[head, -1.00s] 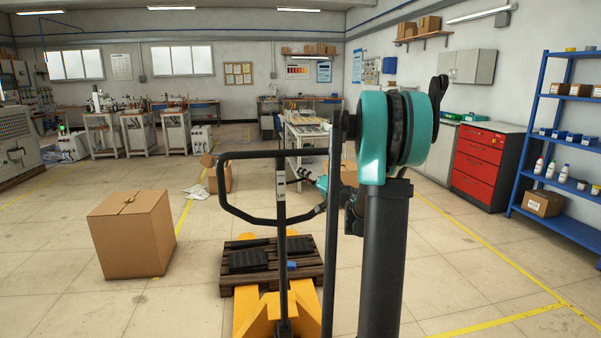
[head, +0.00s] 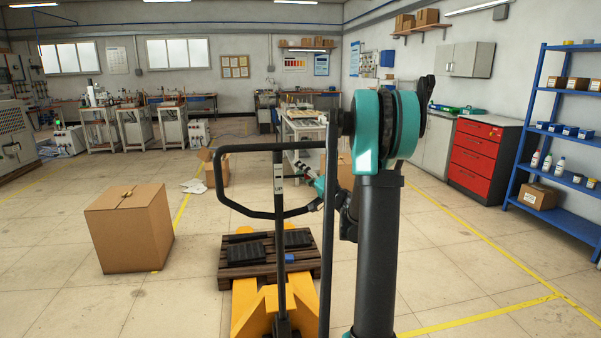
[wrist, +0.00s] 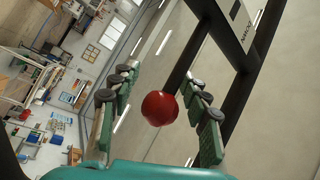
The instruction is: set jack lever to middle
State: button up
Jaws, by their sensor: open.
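The pallet jack's black loop handle (head: 220,180) stands upright in the head view, above its yellow body (head: 262,305). In the wrist view, the jack lever's red ball knob (wrist: 160,108) sits between my fingers, with a dark rod running up from it toward the handle bars (wrist: 238,85). My gripper (wrist: 161,82) is open, one finger on each side of the knob, with visible gaps. In the head view my gripper (head: 318,202) is small beside the handle's lower right side, partly hidden by my arm. The knob cannot be made out there.
A wooden pallet (head: 236,281) with dark blocks lies on the jack's forks. A cardboard box (head: 130,230) stands on the floor to the left. A red drawer cabinet (head: 475,160) and blue shelves (head: 530,120) stand at the right.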

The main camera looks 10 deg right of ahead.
jog(key=shift+s, duration=0.1)
jog(key=v, duration=1.2)
jog(key=shift+a, duration=0.1)
jog(key=s+a+f+n+g+h, duration=0.1)
jog(key=s+a+f+n+g, duration=0.1)
jog(key=s+a+f+g, duration=0.5)
jog(key=s+a+f+n+g+h, duration=0.2)
jog(key=s+a+f, duration=0.35)
jog(key=a, duration=0.35)
jog(key=s+d+f+g+h, duration=0.2)
jog(key=s+d+f+h, duration=0.1)
jog(key=s, duration=0.5)
jog(key=s+d+f+n+g+h, duration=0.1)
jog(key=s+d+f+g+h, duration=0.1)
jog(key=s+f+h, duration=0.3)
jog(key=shift+s+d+f+g, duration=0.3)
jog(key=shift+s+d+f, duration=0.4)
jog(key=shift+s+f, duration=0.9)
